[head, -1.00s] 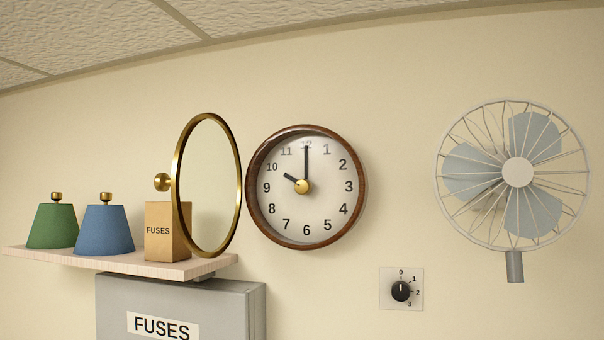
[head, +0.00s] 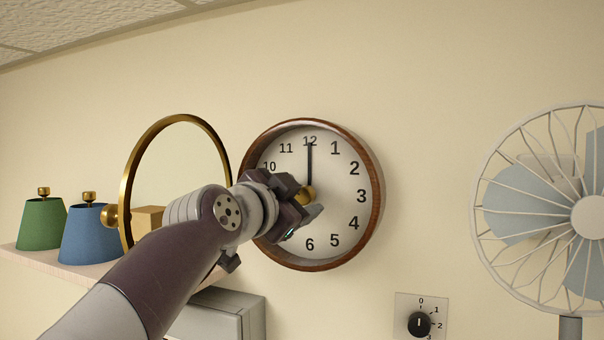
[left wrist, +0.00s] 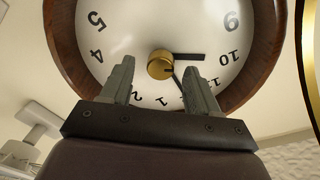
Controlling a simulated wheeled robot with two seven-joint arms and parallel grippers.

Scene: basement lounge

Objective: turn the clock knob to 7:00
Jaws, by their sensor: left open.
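The round clock (head: 377,205) has a brown wooden rim and hangs on the wall; the left wrist view shows its rim (left wrist: 66,45) turned nearly upside down. The minute hand points at 12. The hour hand points near 10 in the left wrist view and is hidden in the head view. The brass knob (head: 308,195) is at the clock's centre and also shows in the left wrist view (left wrist: 160,63). My left gripper (left wrist: 157,67) is open, with one fingertip on each side of the knob in that picture. I cannot tell whether they touch it. My right gripper is not in view.
A round brass frame (head: 127,190) stands out from the wall close left of the clock, beside my left arm. A shelf holds green (head: 42,224) and blue (head: 88,238) shades and a box (head: 148,218). A fan (head: 545,215) and dial (head: 419,323) are right.

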